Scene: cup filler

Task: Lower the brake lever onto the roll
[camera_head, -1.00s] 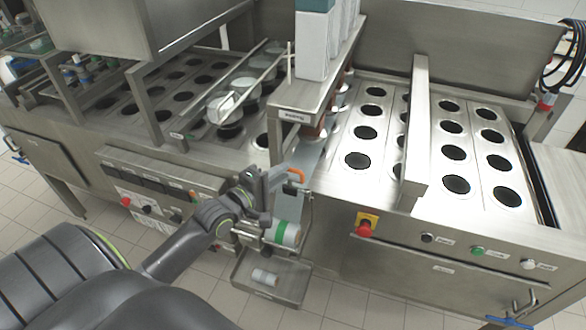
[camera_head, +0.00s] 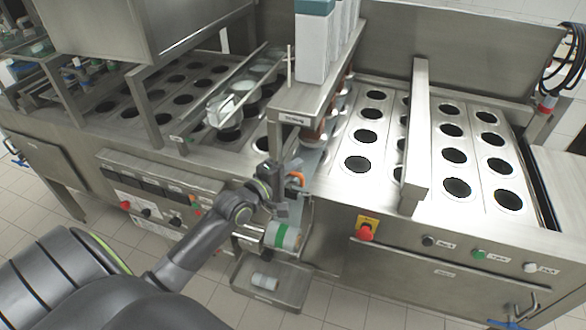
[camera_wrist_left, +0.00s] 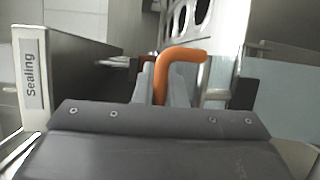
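The brake lever has an orange bent handle (camera_head: 297,178), near the middle of the head view, above the film roll. In the left wrist view the orange handle (camera_wrist_left: 182,55) rises between my two grey fingers and bends right. My left gripper (camera_wrist_left: 163,85) has its fingers close on both sides of the handle and looks shut on it. In the head view my left gripper (camera_head: 284,182) is just left of the handle. Contact between lever and roll is hidden. My right gripper is not in view.
A grey "Sealing" station (camera_head: 298,112) stands above and behind the lever; its sign (camera_wrist_left: 31,78) is at the left in the wrist view. A tray (camera_head: 290,290) below holds a small white roll (camera_head: 265,281). A red emergency button (camera_head: 365,231) is to the right.

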